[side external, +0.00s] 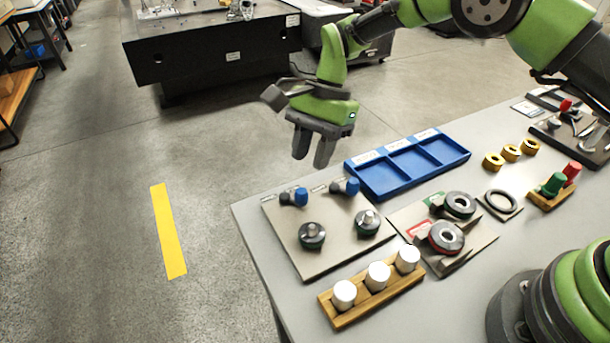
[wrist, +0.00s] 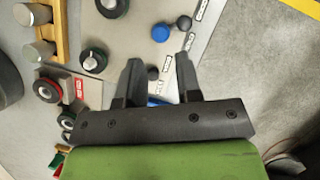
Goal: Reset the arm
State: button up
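My gripper (side external: 311,157) hangs in the air beyond the far left edge of the grey table (side external: 262,238), close to the grey plate and the blue tray. Its dark fingers point down. In the wrist view the fingers (wrist: 158,58) stand apart with a clear gap, and nothing is held. A blue knob (wrist: 160,33) and small dark round ends show on the plate below and beyond the fingertips. The green wrist body and dark gripper bar hide the lower part of the wrist view.
The grey plate (side external: 325,255) carries two blue knobs and two dark round gauges. Nearby are a blue three-compartment tray (side external: 391,186), a wooden block (side external: 350,314) with three silver cylinders, a ring plate (side external: 484,239) and yellow rings (side external: 510,153). Open floor lies left.

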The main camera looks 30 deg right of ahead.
jog(key=shift+v, duration=1.25)
jog(key=s+d+r+n+t, duration=0.2)
jog(key=s+d+r, duration=0.25)
jog(key=r, duration=0.45)
jog(key=s+d+r+n+t, duration=0.25)
jog(key=s+r, duration=0.25)
jog(key=r, duration=0.5)
jog(key=s+d+n+t+h, duration=0.2)
jog(key=s+d+n+t, duration=0.2)
jog(key=s, duration=1.1)
jog(key=shift+d+r+t, duration=0.2)
jog(key=shift+d+t, duration=0.15)
jog(key=shift+d, duration=0.35)
